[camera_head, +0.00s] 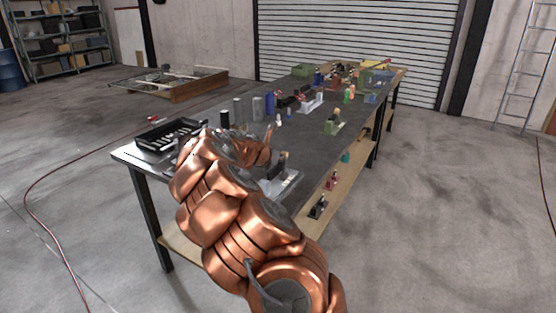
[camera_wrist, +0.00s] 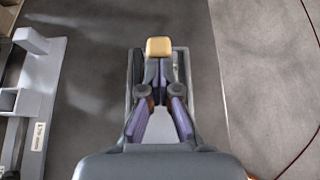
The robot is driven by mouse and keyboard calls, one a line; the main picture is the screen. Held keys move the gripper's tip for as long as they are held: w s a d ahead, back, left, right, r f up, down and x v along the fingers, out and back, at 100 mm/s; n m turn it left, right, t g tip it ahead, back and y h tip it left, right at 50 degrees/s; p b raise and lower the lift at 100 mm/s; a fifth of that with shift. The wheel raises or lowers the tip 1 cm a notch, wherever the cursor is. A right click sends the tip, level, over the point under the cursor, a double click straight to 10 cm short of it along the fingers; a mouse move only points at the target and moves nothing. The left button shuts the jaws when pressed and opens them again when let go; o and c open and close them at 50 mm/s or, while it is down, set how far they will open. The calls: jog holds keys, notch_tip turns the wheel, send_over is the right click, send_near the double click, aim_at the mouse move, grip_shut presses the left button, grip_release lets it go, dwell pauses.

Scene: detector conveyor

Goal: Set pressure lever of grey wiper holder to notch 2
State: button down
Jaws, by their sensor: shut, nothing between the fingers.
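In the wrist view my gripper (camera_wrist: 160,72) is shut and empty, its purple-padded fingers converging. A tan knob (camera_wrist: 158,46) shows just beyond the fingertips; I cannot tell whether they touch it. A dark grey frame (camera_wrist: 187,85) shows around and under the fingers. In the head view a light grey holder (camera_head: 292,186) stands on the near table edge, right of my copper arm, with a tan-tipped upright lever (camera_head: 284,160). Whether it is the one below my gripper is unclear. My arm hides my fingers in the head view. The lever's notches cannot be made out.
A light grey part with a white label (camera_wrist: 38,136) stands at the left of the wrist view. A black tray (camera_head: 168,136) lies at the table's near left end. Several cylinders (camera_head: 258,107) and other holders stand further back. The table's middle (camera_head: 300,130) is fairly clear.

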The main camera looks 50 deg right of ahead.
jog(key=shift+s+a+f, duration=0.1)
jog(key=shift+a+f, duration=0.25)
jog(key=shift+a, duration=0.25)
jog(key=a+f+v, duration=0.1)
jog(key=v, duration=1.2)
jog(key=shift+s+f, duration=0.15)
jog(key=shift+s, duration=0.05)
jog(key=shift+a, duration=0.2)
jog(key=s+a+m+g+y+p, duration=0.1)
jog(key=s+a+m+y, duration=0.3)
jog(key=s+a, duration=0.5)
jog(key=s+a+m+g+y+p, duration=0.1)
jog(key=s+a+m+y, duration=0.3)
jog(key=s+a+m, duration=0.5)
jog(key=s+a+f+m+g+y+p, duration=0.1)
jog(key=s+a+m, duration=0.5)
jog(key=a, duration=1.6)
jog(key=s+y+p, duration=0.1)
jog(key=s+y, duration=0.1)
jog(key=s, duration=0.3)
jog(key=shift+a+y+p, duration=0.3)
jog(key=shift+a+y, duration=0.05)
jog(key=shift+y, duration=0.05)
